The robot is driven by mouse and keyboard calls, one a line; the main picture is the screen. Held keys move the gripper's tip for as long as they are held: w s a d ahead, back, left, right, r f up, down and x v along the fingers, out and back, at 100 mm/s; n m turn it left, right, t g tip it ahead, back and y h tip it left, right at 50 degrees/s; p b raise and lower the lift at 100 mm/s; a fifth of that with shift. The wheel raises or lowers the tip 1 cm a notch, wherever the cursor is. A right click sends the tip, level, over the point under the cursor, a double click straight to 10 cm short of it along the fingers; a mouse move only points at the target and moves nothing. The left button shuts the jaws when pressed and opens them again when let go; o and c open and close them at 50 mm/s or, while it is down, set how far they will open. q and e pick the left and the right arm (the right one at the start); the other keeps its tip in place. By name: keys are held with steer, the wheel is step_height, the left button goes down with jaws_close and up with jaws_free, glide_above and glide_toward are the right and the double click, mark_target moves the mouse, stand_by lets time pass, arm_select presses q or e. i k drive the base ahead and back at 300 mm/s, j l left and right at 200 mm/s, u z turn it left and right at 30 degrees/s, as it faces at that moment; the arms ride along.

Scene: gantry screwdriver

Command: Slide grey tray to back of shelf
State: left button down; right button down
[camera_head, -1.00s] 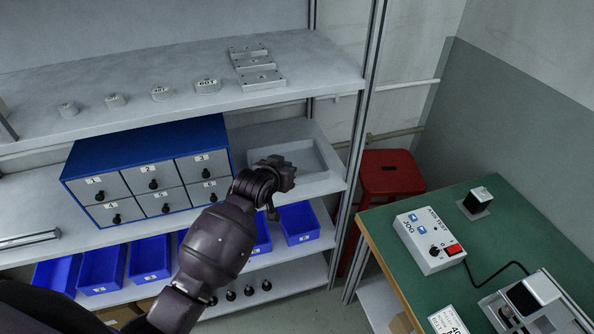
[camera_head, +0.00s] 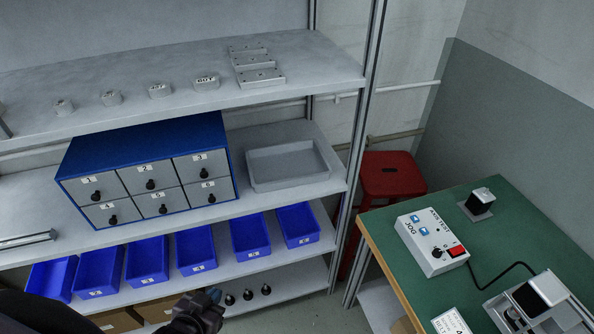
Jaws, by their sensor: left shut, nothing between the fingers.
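The grey tray (camera_head: 288,183) is a shallow, empty rectangular tray. It sits on the middle shelf (camera_head: 120,236), at the right end, to the right of the blue drawer cabinet. Bare shelf shows behind it and to its right. My left gripper (camera_head: 212,294) is low at the bottom of the view, in front of the lower shelf. It is well below the tray and apart from it, shut and empty. My right gripper is not in view.
The blue cabinet (camera_head: 143,119) with numbered drawers stands left of the tray. Blue bins (camera_head: 196,250) line the shelf below. A shelf post (camera_head: 362,110) rises at the right, with a red stool (camera_head: 392,176) and green workbench (camera_head: 520,235) beyond.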

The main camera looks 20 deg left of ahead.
mark_target(278, 166)
steer(key=k+j+u, duration=0.2)
steer(key=u, duration=0.3)
steer(key=k+j+u, duration=0.5)
steer(key=i+l, duration=0.1)
